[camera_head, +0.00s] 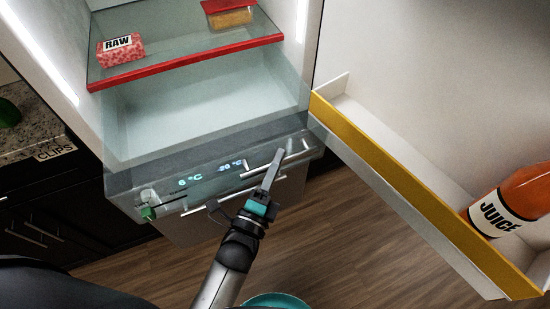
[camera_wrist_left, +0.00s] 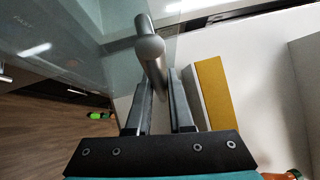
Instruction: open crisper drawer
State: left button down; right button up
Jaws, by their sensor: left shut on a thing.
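The clear crisper drawer (camera_head: 200,105) is the bottom compartment of the open fridge, below the red-edged shelf. A metal bar handle (camera_head: 295,154) runs along the right part of its front. My left gripper (camera_head: 274,166) comes up from below and its fingers are shut on this handle. In the left wrist view the round-ended handle (camera_wrist_left: 150,50) passes between the two fingers (camera_wrist_left: 160,105). Part of the bar is hidden by the fingers in the head view. My right gripper is not in view.
The open fridge door, with a yellow-edged bin (camera_head: 400,178) and a juice bottle (camera_head: 492,212), stands at right. The red-edged shelf (camera_head: 190,62) holds a RAW meat pack (camera_head: 120,50) and a red-lidded container (camera_head: 230,15). Dark cabinets (camera_head: 60,215) stand at left; wood floor (camera_head: 330,240) lies below.

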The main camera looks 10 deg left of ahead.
pick_arm(q)
jog(key=c, duration=0.8)
grip_release()
jog(key=v, duration=1.5)
jog(key=shift+s, duration=0.15)
